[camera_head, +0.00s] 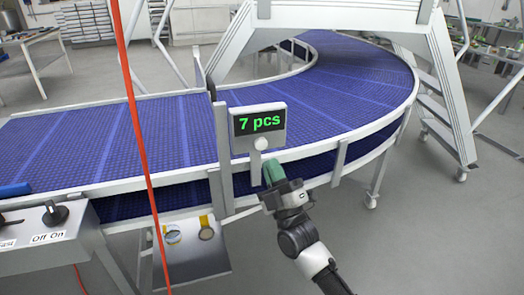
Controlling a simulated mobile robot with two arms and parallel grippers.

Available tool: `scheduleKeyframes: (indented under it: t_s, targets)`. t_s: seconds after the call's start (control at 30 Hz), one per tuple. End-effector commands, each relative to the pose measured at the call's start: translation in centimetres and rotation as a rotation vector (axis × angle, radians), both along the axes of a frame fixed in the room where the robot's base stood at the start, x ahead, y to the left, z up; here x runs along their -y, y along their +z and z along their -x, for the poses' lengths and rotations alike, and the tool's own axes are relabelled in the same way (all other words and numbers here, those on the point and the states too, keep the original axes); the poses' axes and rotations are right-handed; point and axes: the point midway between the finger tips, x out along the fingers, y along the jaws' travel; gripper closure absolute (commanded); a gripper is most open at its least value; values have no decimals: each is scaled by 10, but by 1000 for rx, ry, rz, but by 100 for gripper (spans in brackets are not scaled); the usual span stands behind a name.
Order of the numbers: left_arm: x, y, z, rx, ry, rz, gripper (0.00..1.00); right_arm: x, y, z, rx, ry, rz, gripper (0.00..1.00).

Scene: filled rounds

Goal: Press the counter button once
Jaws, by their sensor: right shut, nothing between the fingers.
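The counter (259,122) is a grey box with a dark display that reads "7 pcs" in green. It is mounted at the near rail of the blue conveyor. Its round pale button (261,144) sits just below the display. My right gripper (272,170) is shut and empty, with greenish fingertips pointing up. The fingertips are a little below and to the right of the button. A small gap shows between them and the button in the picture; the distance in depth is hard to tell. My left gripper is not in view.
The blue conveyor belt (350,85) curves away to the back right. A red cable (133,110) hangs down at the left. A control box (45,235) with an "Off On" knob (55,213) stands at the lower left. Open floor lies at the lower right.

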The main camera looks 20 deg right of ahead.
Motion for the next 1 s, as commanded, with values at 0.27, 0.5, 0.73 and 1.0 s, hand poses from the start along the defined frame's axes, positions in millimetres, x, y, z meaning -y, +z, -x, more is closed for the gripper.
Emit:
scheduleKeyframes:
  t_s: [0.27, 0.5, 0.73, 1.0]
  targets:
    - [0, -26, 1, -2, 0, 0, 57, -1, -3, -37, 2, 0, 1, 100]
    - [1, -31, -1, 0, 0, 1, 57, -2, -1, -51, 0, 0, 0, 100]
    - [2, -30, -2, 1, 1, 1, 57, -2, 0, -52, 0, 0, 0, 100]
    - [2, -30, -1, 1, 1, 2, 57, -2, 0, -52, 0, 0, 0, 100]
